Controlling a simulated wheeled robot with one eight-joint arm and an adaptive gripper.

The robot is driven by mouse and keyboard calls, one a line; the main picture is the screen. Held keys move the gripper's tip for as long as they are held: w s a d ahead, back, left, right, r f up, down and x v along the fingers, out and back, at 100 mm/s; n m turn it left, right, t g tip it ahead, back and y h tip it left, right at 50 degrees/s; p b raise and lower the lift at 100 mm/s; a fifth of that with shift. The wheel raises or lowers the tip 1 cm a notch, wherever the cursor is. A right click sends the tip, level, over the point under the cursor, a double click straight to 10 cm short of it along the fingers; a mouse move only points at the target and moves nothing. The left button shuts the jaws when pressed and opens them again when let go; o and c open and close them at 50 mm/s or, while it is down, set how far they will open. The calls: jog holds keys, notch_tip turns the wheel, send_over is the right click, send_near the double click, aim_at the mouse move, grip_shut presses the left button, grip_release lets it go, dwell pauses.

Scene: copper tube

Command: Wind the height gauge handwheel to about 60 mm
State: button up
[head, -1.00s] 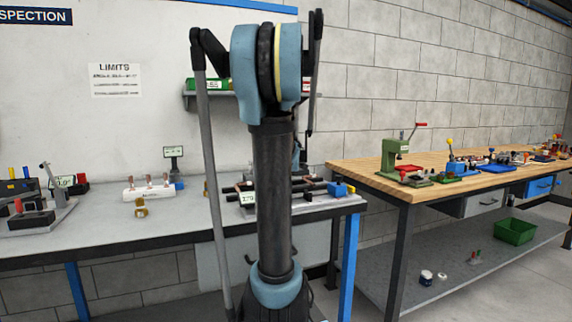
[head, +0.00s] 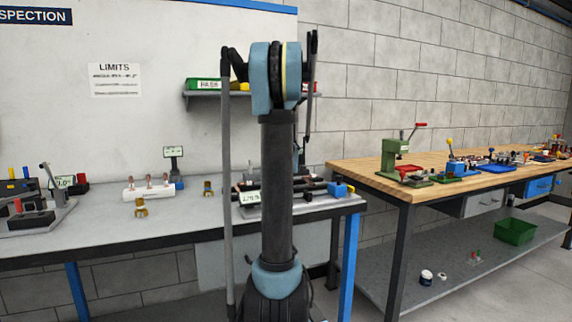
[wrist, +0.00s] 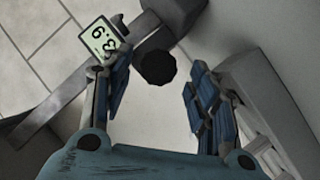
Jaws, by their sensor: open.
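In the wrist view, a dark faceted round knob (wrist: 155,67), which looks like the gauge handwheel, sits between the fingertips of my gripper (wrist: 158,72). My gripper is open, with one finger on each side of the knob and a visible gap on the right. I cannot tell whether the left finger touches it. A pale green display (wrist: 102,41) with large tilted digits stands beside the left fingertip; the reading is not certain. In the head view my gripper is not visible. A small display on a stand (head: 173,153) on the grey bench may be the height gauge.
The grey bench (head: 100,228) holds a white block with copper pieces (head: 149,189), brass parts (head: 141,208) and a fixture with a display (head: 250,198). A wooden bench (head: 350,172) with a green press (head: 395,155) stands at the right.

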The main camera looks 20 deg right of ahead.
jog(key=shift+w+d+f, duration=0.15)
jog(key=shift+w, duration=0.35)
jog(key=c, duration=1.1)
jog(key=shift+o, duration=0.2)
jog(key=shift+m+y, duration=0.3)
jog(key=m, duration=0.1)
jog(key=m+y, duration=0.1)
jog(key=m+g+y, duration=0.1)
jog(key=shift+d+r, duration=0.2)
jog(key=shift+d, duration=0.05)
jog(key=m+y, duration=0.4)
jog(key=shift+d, duration=0.35)
